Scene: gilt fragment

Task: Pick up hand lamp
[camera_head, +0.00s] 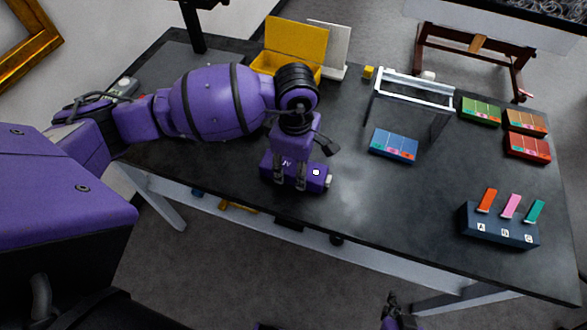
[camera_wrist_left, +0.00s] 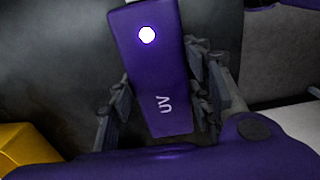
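The hand lamp is a purple block marked "UV" with a bright round light (camera_head: 317,183). It is on the dark table near its front edge, lying left to right in the head view. My left gripper (camera_head: 291,182) is over the lamp's left part, pointing down. In the left wrist view the fingers (camera_wrist_left: 160,85) stand on both sides of the lamp (camera_wrist_left: 150,70), very close to its edges. The lamp's top hides whether both pads touch it. My right gripper (camera_head: 396,308) shows small and dark at the bottom, below the table, away from the lamp; its fingers are unclear.
A yellow open box (camera_head: 297,40) stands behind my left arm. A white frame (camera_head: 415,85) stands over the back middle, with a blue box (camera_head: 394,145) near it. Several coloured boxes lie at right. A dark block (camera_head: 497,226) holds coloured tabs. The table right of the lamp is clear.

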